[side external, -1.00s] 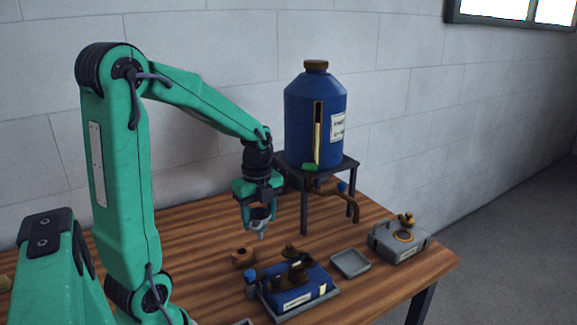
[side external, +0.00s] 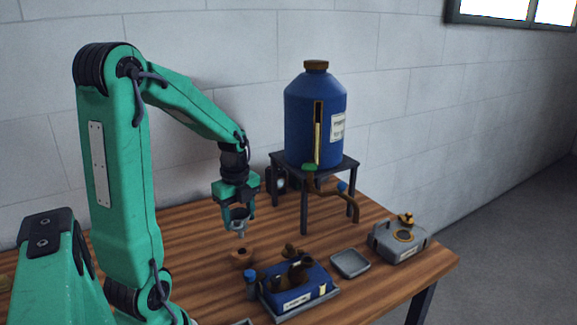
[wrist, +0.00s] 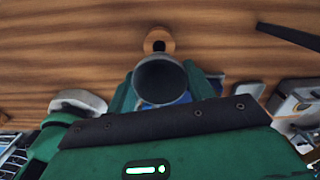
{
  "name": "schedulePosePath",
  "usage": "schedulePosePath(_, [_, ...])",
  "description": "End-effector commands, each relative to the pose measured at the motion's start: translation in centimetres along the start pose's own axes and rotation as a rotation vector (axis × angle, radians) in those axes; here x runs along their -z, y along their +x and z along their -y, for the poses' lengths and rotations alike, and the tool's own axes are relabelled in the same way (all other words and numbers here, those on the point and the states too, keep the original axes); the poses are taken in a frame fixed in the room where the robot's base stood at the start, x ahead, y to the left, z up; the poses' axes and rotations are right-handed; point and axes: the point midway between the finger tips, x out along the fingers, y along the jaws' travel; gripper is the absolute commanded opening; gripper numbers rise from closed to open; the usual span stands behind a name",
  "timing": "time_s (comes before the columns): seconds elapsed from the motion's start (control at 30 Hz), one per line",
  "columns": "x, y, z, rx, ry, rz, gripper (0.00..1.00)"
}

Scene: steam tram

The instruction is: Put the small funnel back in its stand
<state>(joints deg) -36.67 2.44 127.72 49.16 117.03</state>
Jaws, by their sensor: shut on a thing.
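My gripper (side external: 239,211) is shut on the small grey funnel (side external: 240,226), which hangs upright with its spout down. In the wrist view the funnel's wide dark mouth (wrist: 161,80) sits between the fingers. The stand looks to be the small round wooden block (side external: 242,257) on the table. The funnel's spout is above this block and apart from it in the side view. In the wrist view the block (wrist: 158,36) shows its dark hole just past the funnel's rim, and the funnel hides its nearer edge.
A blue tank (side external: 315,115) stands on a dark four-legged stand (side external: 304,208) behind and to the right. Bare table (side external: 185,245) shows left of the block.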

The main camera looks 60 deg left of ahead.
Motion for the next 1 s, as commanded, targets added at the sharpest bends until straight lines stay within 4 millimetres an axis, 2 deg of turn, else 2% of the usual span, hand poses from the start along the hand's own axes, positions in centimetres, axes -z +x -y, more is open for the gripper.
schedulePosePath(0.6, [0.0,3.1,0.0,-0.001,0.0,-0.001,0.27])
schedulePosePath(1.0, [0.0,3.8,-0.1,-0.001,0.0,0.0,0.27])
